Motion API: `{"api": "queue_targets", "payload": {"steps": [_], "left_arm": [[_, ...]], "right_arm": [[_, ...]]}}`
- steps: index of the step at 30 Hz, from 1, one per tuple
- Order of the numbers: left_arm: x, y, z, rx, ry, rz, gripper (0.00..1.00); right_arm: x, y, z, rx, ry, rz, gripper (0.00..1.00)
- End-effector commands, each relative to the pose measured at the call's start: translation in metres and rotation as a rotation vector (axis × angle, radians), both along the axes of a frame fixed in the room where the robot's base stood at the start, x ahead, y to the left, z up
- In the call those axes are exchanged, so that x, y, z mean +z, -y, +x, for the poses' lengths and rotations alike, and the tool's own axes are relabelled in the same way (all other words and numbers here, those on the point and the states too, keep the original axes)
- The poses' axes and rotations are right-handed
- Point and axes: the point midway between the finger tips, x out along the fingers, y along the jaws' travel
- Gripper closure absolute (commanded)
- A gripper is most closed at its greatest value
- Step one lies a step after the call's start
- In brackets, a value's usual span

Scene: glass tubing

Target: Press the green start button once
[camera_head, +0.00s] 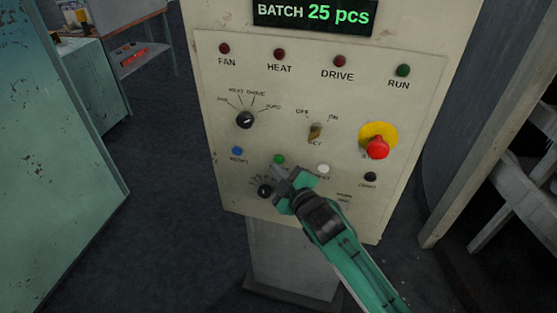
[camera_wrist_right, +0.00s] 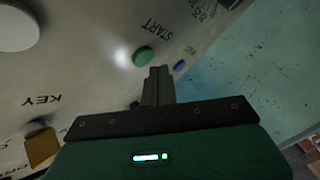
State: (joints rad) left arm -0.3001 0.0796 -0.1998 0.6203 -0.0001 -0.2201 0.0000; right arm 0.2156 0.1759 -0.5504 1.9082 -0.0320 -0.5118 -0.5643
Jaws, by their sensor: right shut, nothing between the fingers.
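The green start button (camera_head: 279,159) sits on the cream control panel (camera_head: 225,75), between a blue button and a white one. In the right wrist view the green button (camera_wrist_right: 143,56) shows beside the word START, just past my fingertips and a little left of them. My right gripper (camera_head: 281,174) is shut and empty, with its tips just below the green button in the head view. Its fingers (camera_wrist_right: 158,72) point toward the panel in the wrist view. Whether the tips touch the panel, I cannot tell. My left gripper is not in view.
A red emergency stop (camera_head: 377,147) on a yellow base is to the right. A lower knob (camera_head: 265,190) is close to my gripper.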

Motion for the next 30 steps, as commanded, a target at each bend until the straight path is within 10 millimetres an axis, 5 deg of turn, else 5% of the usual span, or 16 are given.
{"api": "queue_targets", "payload": {"steps": [30], "left_arm": [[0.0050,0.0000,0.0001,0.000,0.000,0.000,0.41]], "right_arm": [[0.0007,0.0028,0.0081,0.000,0.000,-0.001,1.00]]}}
